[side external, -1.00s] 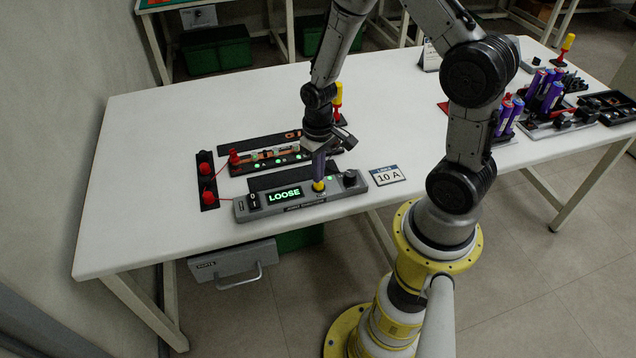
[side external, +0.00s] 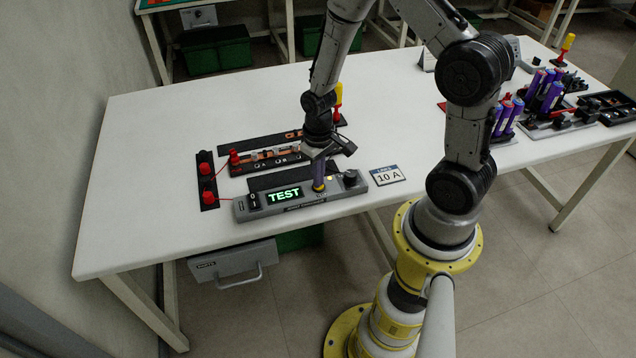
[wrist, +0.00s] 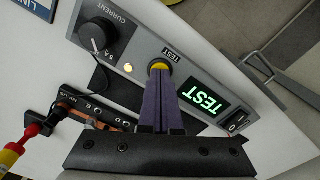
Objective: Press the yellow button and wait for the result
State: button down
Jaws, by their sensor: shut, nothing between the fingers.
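The grey tester box (side external: 232,207) lies near the front of the white table, its green display (side external: 285,194) reading TEST. The display also shows in the wrist view (wrist: 208,98). The yellow button (wrist: 159,67), labelled TEST, is partly covered by my gripper (wrist: 160,76). My gripper is shut and empty, its purple fingers pointing down with the tips at the button in the side view (side external: 319,187).
Behind the tester lies the busbar fixture (side external: 268,158) with a red clamp. A black strip with red knobs (side external: 206,180) is at left. A 10 A card (side external: 387,175) lies right of the tester. A yellow-red screwdriver (side external: 338,100) stands behind my wrist.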

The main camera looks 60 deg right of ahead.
jog(key=shift+r, duration=0.1)
notch_tip(320, 180, up, 8)
dwell(0.9)
notch_tip(320, 180, up, 8)
jog(key=n+t, duration=0.1)
jog(key=t, duration=0.2)
send_over(307, 190)
notch_tip(307, 190, up, 8)
jog(key=s+a+t, duration=0.2)
jog(key=s+a, duration=0.1)
jog(key=s+a+r+n, duration=0.1)
jog(key=s+r, duration=0.1)
jog(key=s, duration=0.4)
jog(key=s+a+r+n, duration=0.1)
jog(key=s+a+r, duration=0.1)
jog(key=s, duration=0.4)
jog(key=shift+s+r+t, duration=0.15)
jog(key=shift+s+t, duration=0.15)
jog(key=shift+s, duration=0.05)
